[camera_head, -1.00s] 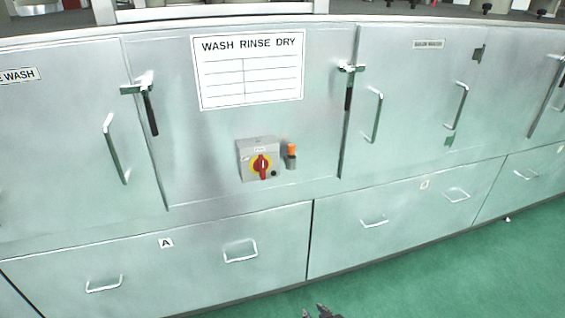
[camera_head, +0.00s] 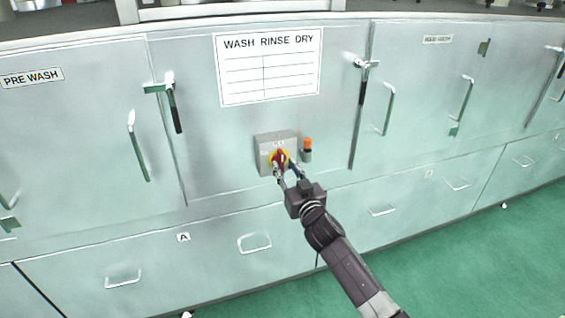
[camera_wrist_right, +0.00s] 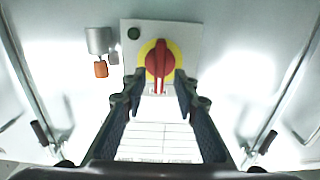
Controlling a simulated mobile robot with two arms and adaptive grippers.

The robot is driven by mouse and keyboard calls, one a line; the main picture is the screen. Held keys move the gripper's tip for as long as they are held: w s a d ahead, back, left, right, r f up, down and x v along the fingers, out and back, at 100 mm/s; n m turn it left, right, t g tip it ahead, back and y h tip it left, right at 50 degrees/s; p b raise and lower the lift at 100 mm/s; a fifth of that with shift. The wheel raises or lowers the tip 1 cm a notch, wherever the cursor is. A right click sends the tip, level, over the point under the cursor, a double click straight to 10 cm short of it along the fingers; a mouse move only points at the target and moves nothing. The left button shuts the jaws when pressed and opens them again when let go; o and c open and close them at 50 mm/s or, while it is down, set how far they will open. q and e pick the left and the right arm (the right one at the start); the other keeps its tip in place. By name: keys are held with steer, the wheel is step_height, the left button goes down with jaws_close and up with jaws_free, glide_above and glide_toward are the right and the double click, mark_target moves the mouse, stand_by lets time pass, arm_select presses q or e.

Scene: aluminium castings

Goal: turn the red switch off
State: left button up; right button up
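The red switch (camera_head: 280,157) is a rotary handle on a yellow disc, on a grey box (camera_head: 264,146) fixed to the metal cabinet front. In the right wrist view the red switch (camera_wrist_right: 160,62) has its long handle upright. My right gripper (camera_head: 287,172) is at the box, in front of the handle's lower part in the head view. In the right wrist view my right gripper (camera_wrist_right: 160,84) is open, a finger on each side of the handle's near end, with visible gaps. Contact cannot be told. My left gripper is not in view.
An orange-tipped fitting (camera_head: 307,149) sits right beside the box; it also shows in the right wrist view (camera_wrist_right: 101,68). A white WASH RINSE DRY sign (camera_head: 270,68) is above. Latch levers (camera_head: 173,105) and door handles (camera_head: 387,108) stick out at both sides. Green floor (camera_head: 470,260) is clear.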

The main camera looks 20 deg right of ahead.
mark_target(279, 158)
steer(key=shift+w, duration=1.35)
steer(key=shift+c, duration=0.7)
jaws_close()
